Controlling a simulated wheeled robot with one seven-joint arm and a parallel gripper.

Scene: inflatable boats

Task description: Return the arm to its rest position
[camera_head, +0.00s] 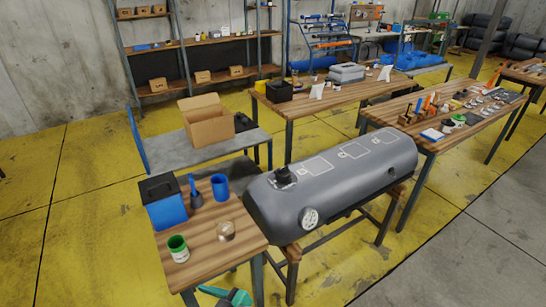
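Neither my arm nor my gripper can be made out in the head view, so the arm's pose and what the gripper holds are hidden. A grey inflatable boat tube (345,180) lies on a wooden stand in the middle, with a black fitting (283,177) on top and a round white valve (309,218) on its near end. A teal and dark object (236,298) shows at the bottom edge, partly cut off. I cannot tell what it is.
A small wooden table (205,247) at front left bears a blue box (166,208), a blue cup (220,187), a green can (178,248) and a glass jar (226,231). A cart with a cardboard box (205,122) and workbenches stand behind. Yellow floor (70,220) is clear at left.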

